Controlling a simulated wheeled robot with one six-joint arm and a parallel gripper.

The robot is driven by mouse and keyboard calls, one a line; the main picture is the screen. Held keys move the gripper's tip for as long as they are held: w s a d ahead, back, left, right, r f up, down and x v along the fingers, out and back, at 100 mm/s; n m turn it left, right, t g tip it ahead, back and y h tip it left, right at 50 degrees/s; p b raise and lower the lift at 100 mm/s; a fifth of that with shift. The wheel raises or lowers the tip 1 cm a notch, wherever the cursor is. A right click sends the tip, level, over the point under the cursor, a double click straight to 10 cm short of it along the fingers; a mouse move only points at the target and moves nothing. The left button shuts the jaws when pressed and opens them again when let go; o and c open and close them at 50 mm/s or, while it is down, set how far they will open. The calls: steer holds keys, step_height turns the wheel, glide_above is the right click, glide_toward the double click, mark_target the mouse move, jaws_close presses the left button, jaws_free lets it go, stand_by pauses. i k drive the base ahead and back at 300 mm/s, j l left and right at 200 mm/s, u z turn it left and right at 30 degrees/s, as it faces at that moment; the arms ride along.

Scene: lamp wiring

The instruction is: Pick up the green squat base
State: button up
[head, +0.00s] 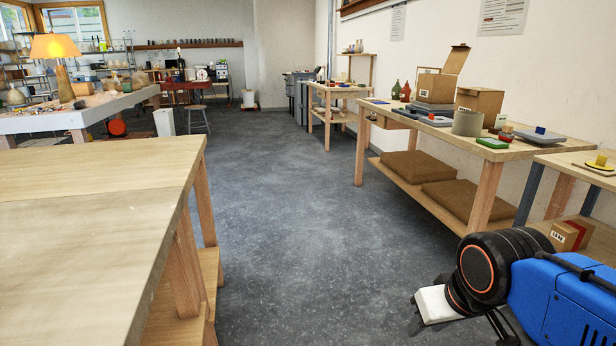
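A small green vase-shaped base (396,90) stands upright at the far left end of the workbench along the right wall, beside a dark red base (405,92) of similar shape. It looks like the green squat base, but it is small at this distance. My gripper (433,307) is at the lower right, partly hidden by my dark wrist and cut off near the bottom edge. Its fingers do not show clearly. It is far from the green base, over the floor.
A nearer table (560,160) stands at right. A bare wooden table (90,210) fills the left. The grey floor (290,200) between is clear.

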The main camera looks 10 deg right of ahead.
mark_target(395, 91)
steer(key=i+z, duration=0.1)
steer(key=i, duration=1.6)
steer(key=i+j+z, duration=0.1)
steer(key=i, duration=1.6)
steer(key=i+j+z, duration=0.15)
steer(key=i+z, duration=0.25)
steer(key=i, duration=0.15)
steer(key=i+j+z, duration=0.3)
steer(key=i+z, duration=0.15)
steer(key=i+j+z, duration=0.8)
steer(key=j, duration=0.35)
